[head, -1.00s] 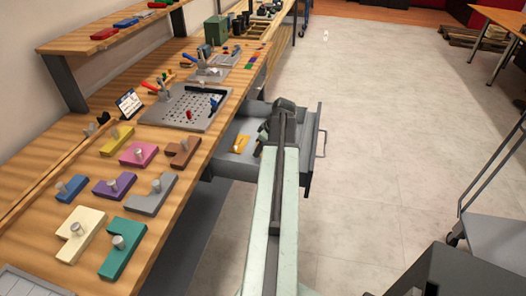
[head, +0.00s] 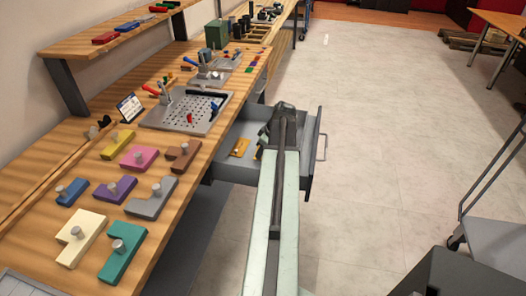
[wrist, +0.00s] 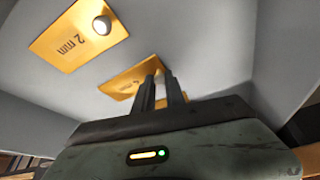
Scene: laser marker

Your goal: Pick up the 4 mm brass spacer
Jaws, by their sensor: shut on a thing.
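In the wrist view one brass spacer plate (wrist: 80,35), marked "2 mm" with a pale round knob, lies on the grey drawer floor, left of my gripper. A second brass plate (wrist: 124,80) lies at my fingertips; any mark on it is hidden, so I cannot read its thickness. My gripper (wrist: 160,76) is shut on this second plate, its two dark fingers close together. In the head view a brass plate (head: 240,147) shows in the open drawer, left of my gripper, whose fingertips are hidden behind my arm.
The grey drawer (head: 309,172) stands open from the workbench (head: 190,204), its walls close around my gripper. The bench holds several coloured knobbed blocks and a perforated plate (head: 186,112). The floor to the right is clear up to a grey cart (head: 492,240).

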